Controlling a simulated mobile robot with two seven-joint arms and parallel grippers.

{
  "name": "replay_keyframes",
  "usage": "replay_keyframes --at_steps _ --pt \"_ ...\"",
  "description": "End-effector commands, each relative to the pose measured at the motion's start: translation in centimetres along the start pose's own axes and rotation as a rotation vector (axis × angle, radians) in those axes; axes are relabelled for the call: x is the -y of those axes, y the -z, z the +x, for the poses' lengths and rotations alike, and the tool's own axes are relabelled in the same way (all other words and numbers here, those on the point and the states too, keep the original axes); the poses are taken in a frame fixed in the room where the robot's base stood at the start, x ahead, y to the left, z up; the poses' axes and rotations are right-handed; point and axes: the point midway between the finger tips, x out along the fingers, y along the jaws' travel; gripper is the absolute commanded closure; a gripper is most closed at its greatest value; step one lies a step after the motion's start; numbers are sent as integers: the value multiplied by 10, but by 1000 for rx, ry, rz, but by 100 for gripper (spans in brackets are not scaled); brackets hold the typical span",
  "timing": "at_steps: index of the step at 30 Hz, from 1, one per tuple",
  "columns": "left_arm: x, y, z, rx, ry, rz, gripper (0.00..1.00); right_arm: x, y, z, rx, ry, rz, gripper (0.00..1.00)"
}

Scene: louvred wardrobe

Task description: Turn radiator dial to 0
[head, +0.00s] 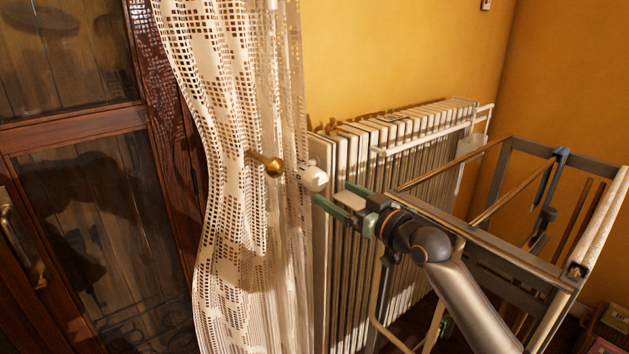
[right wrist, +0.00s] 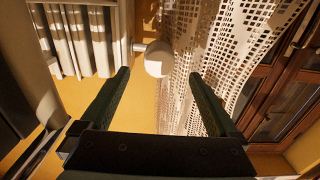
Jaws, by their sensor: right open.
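The radiator dial (head: 313,177) is a round white knob at the near left end of the white radiator (head: 405,135). In the right wrist view the dial (right wrist: 159,58) is ahead of the fingertips, roughly midway between them. My right gripper (head: 328,198) is open and empty, just right of the dial in the head view. Its fingers also show in the right wrist view (right wrist: 160,78), with a clear gap between them. I cannot read the dial's setting. My left gripper is not in view.
A lace curtain (head: 235,200) hangs just left of the dial, with a brass knob (head: 273,167) in front of it. A wooden glazed door (head: 90,190) is further left. A metal-framed rack with rails (head: 485,235) stands to the right, close to my right arm.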

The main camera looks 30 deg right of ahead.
Motion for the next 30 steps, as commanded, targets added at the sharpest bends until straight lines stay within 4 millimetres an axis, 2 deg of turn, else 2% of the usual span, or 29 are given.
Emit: replay_keyframes --at_steps 9,15,21,29,30 --pt "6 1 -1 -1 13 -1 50 -1 1 53 -1 -2 2 4" --pt "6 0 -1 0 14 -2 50 -1 0 76 1 -2 1 4" --pt "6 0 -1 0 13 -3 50 0 -1 85 2 -2 -1 4" --pt "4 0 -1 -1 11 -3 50 0 -1 85 2 -2 -1 4" --pt "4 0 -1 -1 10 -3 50 0 -1 85 2 -2 -1 9"
